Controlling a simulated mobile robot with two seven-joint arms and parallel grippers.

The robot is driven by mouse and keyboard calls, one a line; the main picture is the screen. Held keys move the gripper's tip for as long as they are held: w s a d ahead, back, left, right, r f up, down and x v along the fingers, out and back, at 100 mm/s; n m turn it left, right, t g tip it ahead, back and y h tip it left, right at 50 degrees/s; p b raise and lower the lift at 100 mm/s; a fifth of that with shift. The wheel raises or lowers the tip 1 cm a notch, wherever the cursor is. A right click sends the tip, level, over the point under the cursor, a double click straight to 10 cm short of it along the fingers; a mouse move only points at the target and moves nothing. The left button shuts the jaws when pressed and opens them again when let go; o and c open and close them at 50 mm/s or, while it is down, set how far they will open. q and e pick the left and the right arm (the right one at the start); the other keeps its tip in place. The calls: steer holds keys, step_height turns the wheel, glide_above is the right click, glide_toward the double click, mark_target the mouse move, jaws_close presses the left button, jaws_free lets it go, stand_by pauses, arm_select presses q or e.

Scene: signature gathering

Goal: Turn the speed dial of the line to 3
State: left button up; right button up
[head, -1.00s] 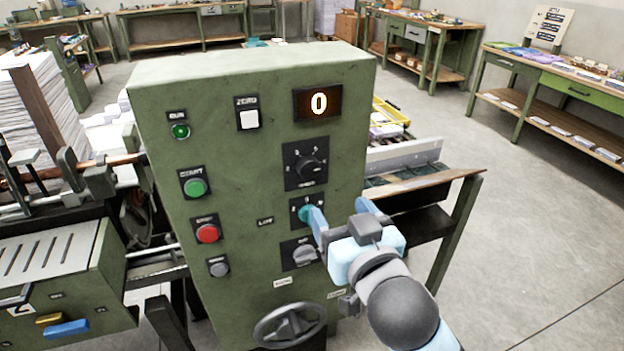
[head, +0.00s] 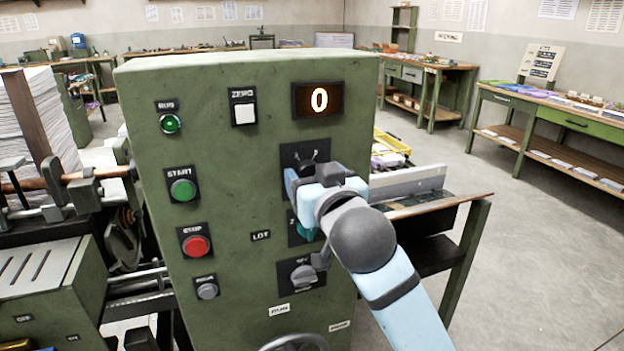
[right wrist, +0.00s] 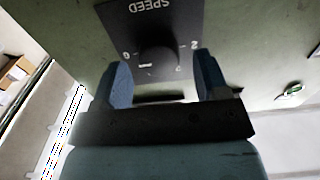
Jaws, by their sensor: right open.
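In the head view the right gripper (head: 305,180) is at the panel. My left gripper is not in view.
The display (head: 318,100) reads 0. Below the dial are a teal selector (head: 305,230) and a grey knob (head: 303,273). The green START button (head: 183,190) and red STOP button (head: 196,244) are at left. Open floor lies to the right.

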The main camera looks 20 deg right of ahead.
steer(key=shift+w, duration=0.5)
steer(key=c, duration=0.9)
steer(key=shift+r+p, duration=0.1)
steer(key=shift+p, duration=0.2)
